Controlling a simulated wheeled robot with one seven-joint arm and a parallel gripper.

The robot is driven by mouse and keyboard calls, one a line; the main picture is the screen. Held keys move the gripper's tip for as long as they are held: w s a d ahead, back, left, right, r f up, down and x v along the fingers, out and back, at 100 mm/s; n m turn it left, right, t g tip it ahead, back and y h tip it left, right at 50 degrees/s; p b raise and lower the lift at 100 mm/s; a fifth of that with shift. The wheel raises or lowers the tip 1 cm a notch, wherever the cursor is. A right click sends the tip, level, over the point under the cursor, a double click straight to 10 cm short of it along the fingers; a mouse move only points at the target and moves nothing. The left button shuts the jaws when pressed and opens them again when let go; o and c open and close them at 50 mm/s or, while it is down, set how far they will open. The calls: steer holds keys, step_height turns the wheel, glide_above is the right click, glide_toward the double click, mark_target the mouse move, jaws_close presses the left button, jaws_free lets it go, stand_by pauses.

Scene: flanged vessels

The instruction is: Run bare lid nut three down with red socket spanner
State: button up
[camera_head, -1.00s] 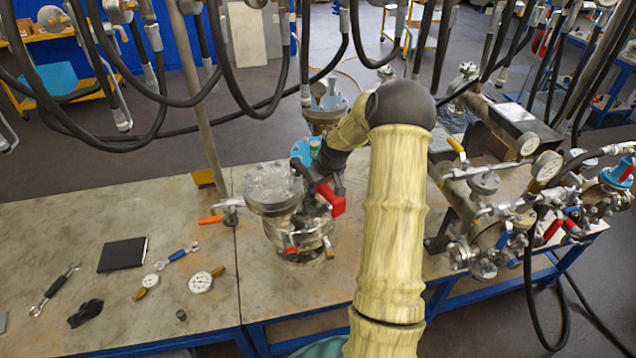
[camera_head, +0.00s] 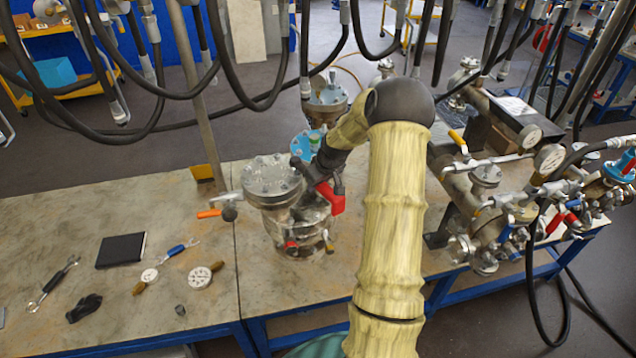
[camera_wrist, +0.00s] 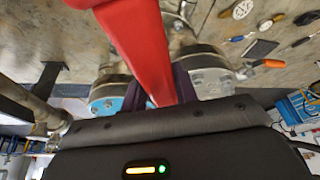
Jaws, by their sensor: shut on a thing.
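The red socket spanner (camera_head: 331,197) hangs from my gripper (camera_head: 318,172) at the right side of the flanged vessel. In the wrist view the red spanner (camera_wrist: 140,45) runs between the dark fingers of my gripper (camera_wrist: 160,85), which are shut on it. The vessel's round grey lid (camera_head: 268,178), with bolts round its rim, is at the bench middle. A grey bolted lid (camera_wrist: 210,78) also shows in the wrist view, right of the spanner. The spanner's socket end is not clear, so I cannot tell whether it touches a nut. I cannot pick out nut three.
A blue-topped flange (camera_head: 303,146) stands just behind the vessel. Piping with gauges (camera_head: 486,190) fills the right. Black hoses (camera_head: 260,95) hang above. A black notebook (camera_head: 121,250) and loose tools lie on the left bench.

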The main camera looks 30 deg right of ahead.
steer(key=shift+f+b, duration=0.5)
steer(key=shift+f, duration=0.25)
steer(key=shift+a+f+m+b, duration=0.15)
steer(key=shift+a+m+b, duration=0.15)
steer(key=shift+a+b, duration=0.25)
steer(key=shift+w+a+m+g+h+p, duration=0.7)
steer(key=shift+w+a+m+h, duration=1.45)
steer(key=shift+a+m, duration=2.95)
steer(key=shift+d+r+p, duration=0.15)
steer(key=shift+r+p, duration=0.6)
steer(key=shift+r, duration=0.6)
steer(key=shift+d+r+p, duration=0.1)
steer(key=shift+r+p, duration=0.6)
steer(key=shift+r, duration=0.6)
